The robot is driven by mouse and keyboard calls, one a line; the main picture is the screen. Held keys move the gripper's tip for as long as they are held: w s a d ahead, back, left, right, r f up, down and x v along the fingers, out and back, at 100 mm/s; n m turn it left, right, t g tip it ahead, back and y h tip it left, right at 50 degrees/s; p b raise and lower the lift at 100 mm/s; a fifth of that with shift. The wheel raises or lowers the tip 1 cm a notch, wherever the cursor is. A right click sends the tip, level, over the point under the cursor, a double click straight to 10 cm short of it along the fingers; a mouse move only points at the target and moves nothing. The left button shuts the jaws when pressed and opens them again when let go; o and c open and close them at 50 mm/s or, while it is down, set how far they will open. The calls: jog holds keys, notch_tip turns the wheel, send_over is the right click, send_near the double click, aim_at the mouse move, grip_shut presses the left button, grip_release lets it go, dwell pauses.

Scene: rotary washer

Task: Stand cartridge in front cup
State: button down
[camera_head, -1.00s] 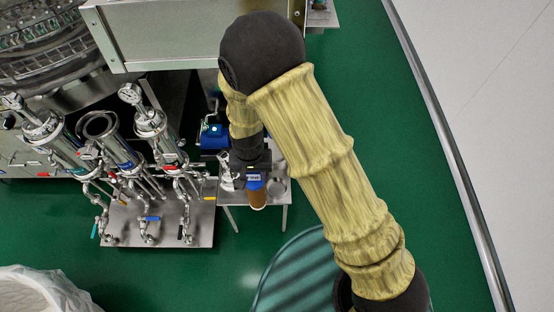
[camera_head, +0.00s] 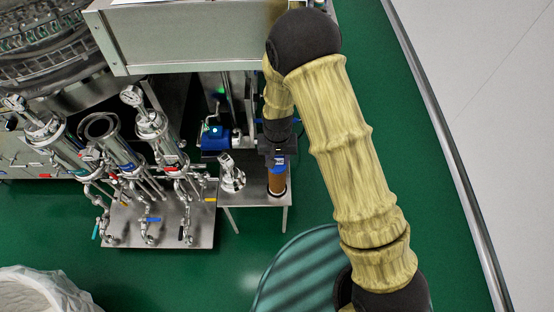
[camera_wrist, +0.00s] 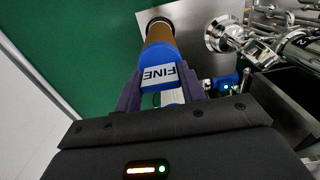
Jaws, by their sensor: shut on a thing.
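The cartridge (camera_head: 278,181) is a brown cylinder with a blue cap labelled FINE. It also shows in the wrist view (camera_wrist: 161,50), pointing away from me. My gripper (camera_head: 277,155) is shut on its blue cap and holds it about upright over the small steel table. In the wrist view my gripper's fingers (camera_wrist: 160,92) flank the cap. A dark round rim, the front cup (camera_wrist: 157,20), shows around the cartridge's far end. The cartridge hides most of the cup, and I cannot tell whether its lower end is inside or just above it.
The steel table (camera_head: 249,194) also bears a shiny metal fitting (camera_head: 231,174) left of the cartridge. A blue device (camera_head: 213,138) stands behind. A rack of steel filter housings and valves (camera_head: 150,150) is at the left. Green floor is clear at the right.

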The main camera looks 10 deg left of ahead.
jog(key=shift+f, duration=0.9)
jog(key=shift+f, duration=0.2)
jog(key=c, duration=0.9)
grip_release()
jog(key=shift+o, duration=0.2)
jog(key=shift+r, duration=0.1)
notch_tip(320, 180, up, 12)
jog(key=shift+r, duration=0.1)
jog(key=shift+w, duration=0.1)
